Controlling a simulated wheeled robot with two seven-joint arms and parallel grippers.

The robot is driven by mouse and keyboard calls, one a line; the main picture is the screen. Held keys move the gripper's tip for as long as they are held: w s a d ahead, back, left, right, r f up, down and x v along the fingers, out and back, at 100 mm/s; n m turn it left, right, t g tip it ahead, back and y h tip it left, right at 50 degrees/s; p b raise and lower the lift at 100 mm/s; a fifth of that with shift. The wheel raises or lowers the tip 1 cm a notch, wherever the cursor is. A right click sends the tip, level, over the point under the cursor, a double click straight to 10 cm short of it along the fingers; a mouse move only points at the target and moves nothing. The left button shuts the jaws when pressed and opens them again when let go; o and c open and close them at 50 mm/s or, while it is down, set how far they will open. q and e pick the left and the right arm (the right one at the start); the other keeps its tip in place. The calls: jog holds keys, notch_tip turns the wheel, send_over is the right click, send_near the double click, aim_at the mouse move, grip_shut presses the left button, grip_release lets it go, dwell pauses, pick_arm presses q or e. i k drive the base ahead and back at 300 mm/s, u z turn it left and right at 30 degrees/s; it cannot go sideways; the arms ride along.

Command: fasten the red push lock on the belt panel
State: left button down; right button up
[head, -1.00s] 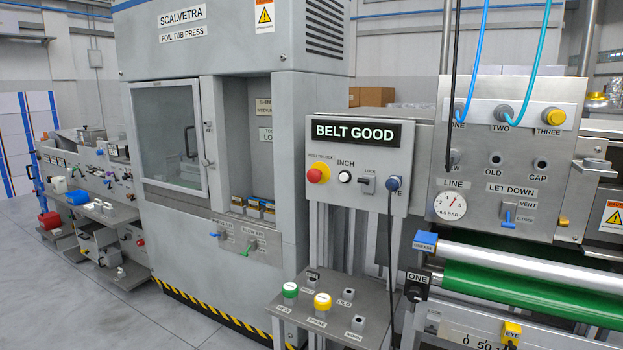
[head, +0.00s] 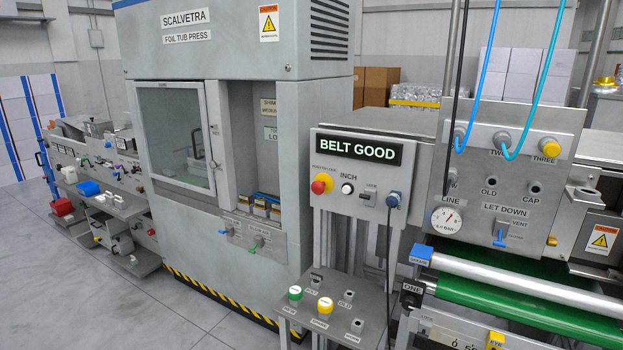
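The belt panel (head: 336,217) is a grey box with a black sign reading BELT GOOD, to the right of the press. Neither of my grippers is in the head view.
The foil tub press (head: 215,255) stands left. Grey floor at front left is clear.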

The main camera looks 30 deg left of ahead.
aim_at(317, 188)
jog(key=u, duration=0.4)
jog(key=i, duration=1)
jog(key=z, duration=0.25)
